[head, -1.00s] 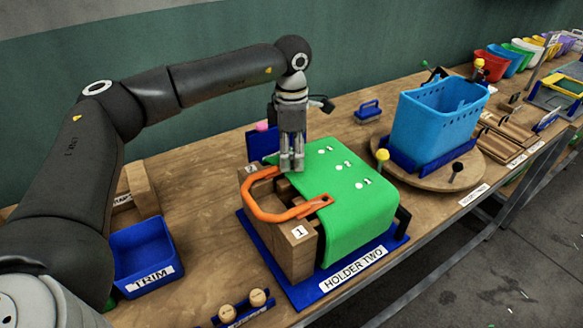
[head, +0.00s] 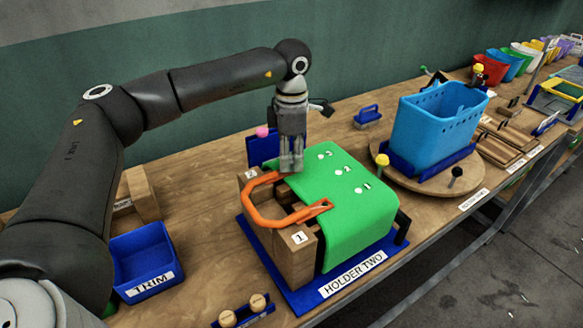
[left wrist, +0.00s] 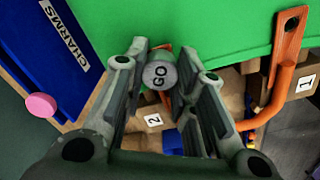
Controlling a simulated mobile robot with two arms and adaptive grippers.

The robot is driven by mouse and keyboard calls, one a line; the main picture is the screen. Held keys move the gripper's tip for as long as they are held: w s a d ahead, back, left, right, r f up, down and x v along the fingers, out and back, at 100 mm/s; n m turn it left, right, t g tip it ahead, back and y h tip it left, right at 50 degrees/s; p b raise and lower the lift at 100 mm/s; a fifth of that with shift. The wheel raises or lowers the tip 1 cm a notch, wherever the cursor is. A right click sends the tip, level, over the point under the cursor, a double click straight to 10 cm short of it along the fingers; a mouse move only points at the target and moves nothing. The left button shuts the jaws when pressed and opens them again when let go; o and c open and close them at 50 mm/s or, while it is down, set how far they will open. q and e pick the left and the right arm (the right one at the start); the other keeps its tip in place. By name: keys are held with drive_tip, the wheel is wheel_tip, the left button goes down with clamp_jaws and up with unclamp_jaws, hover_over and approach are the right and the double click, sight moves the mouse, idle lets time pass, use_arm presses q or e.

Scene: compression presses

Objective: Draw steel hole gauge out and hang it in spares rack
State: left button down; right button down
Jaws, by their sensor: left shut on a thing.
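The steel hole gauge shows in the left wrist view as a round grey disc marked GO (left wrist: 160,75). It sits between the fingers of my left gripper (left wrist: 163,62), which is shut on it. In the head view my left gripper (head: 291,166) points down at the left edge of the green sheet (head: 350,215), beside the orange handle (head: 258,208); the gauge is hidden there by the fingers. Wooden blocks marked 1 (head: 297,262) and 2 stand under the handle on the blue base labelled HOLDER TWO (head: 318,296). I cannot make out the spares rack. My right gripper is not in view.
A blue panel (head: 262,147) marked CHARMS, with a pink knob, stands just behind the gripper. A light-blue basket (head: 432,128) stands on a round wooden board at right. A blue TRIM bin (head: 145,250) is at left.

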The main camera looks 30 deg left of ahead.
use_arm(q)
drive_tip(key=shift+r+p, duration=0.7)
drive_tip(key=shift+r, duration=0.6)
drive_tip(key=shift+r+p, duration=1.35)
drive_tip(key=shift+r, duration=0.6)
